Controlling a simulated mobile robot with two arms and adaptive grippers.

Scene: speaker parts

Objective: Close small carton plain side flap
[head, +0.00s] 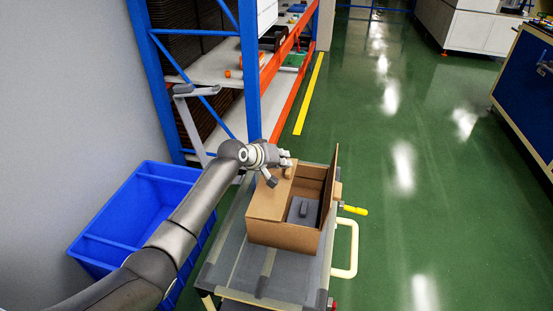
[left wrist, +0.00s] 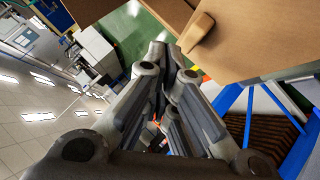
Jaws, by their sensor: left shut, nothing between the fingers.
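The small brown carton (head: 283,236) stands on a grey cart. Its left-hand flap (head: 270,200) lies over the left part of the top. The right-hand flap (head: 330,186) stands upright. Between them the carton is open, and a grey part (head: 303,210) shows inside. My left gripper (head: 280,170) is shut and empty at the carton's far left corner, close above the left-hand flap; I cannot tell if it touches. In the left wrist view the shut fingers (left wrist: 166,56) are beside brown cardboard (left wrist: 265,40) with a small tab (left wrist: 195,32). My right gripper is out of view.
The cart top (head: 235,262) has bare room left of the carton. A cream handle (head: 352,250) and a yellow grip (head: 355,210) stick out on its right. A blue bin (head: 120,225) stands at left, a blue and orange shelf (head: 250,75) behind. Green floor is clear at right.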

